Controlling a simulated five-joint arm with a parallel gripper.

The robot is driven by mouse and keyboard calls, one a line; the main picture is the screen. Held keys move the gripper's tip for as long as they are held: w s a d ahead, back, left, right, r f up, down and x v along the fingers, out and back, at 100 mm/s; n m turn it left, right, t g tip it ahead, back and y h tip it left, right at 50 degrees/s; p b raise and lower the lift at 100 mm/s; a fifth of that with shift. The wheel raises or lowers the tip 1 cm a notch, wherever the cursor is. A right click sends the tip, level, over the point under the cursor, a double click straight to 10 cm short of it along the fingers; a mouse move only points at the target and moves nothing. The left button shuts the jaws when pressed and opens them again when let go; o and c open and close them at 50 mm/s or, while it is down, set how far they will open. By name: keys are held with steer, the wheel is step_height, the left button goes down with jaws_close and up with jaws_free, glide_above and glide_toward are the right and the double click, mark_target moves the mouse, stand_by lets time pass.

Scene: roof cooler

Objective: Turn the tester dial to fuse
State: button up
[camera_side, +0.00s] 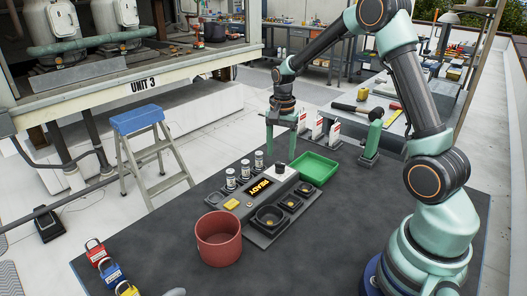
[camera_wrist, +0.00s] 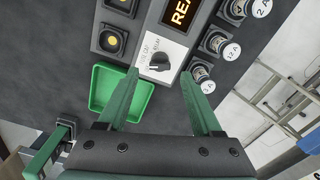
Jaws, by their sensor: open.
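The tester (camera_side: 268,217) stands on the dark table with a lit READY display (camera_side: 258,188). Its black dial (camera_side: 280,168) sits on a light plate, and in the wrist view the dial (camera_wrist: 159,63) shows between my fingertips. Small lettering is printed around it; which mark its pointer faces is too small to tell. My gripper (camera_side: 281,150) is open and empty, above the dial, with fingers pointing down. In the wrist view my gripper (camera_wrist: 160,76) has one finger on each side of the dial, apart from it.
A green tray (camera_side: 316,168) lies close beside the dial. Labelled cylinders (camera_side: 245,169) stand along the tester's other side, and dark sockets (camera_side: 270,216) sit at its front. A red pot (camera_side: 218,238) and coloured padlocks (camera_side: 111,271) are on the table.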

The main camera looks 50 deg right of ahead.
mark_target(280, 164)
step_height(280, 164, up, 8)
steer(key=shift+f, duration=0.2)
steer(key=s+a+r+n+t, duration=0.2)
steer(key=s+a+r+n, duration=0.2)
steer(key=s+a+n, duration=0.3)
steer(key=s+a+r+n+t, duration=0.3)
steer(key=s+a+n, duration=0.3)
steer(key=a+n, duration=0.1)
steer(key=shift+s+r+n+t, duration=0.3)
steer(key=shift+s+r, duration=0.1)
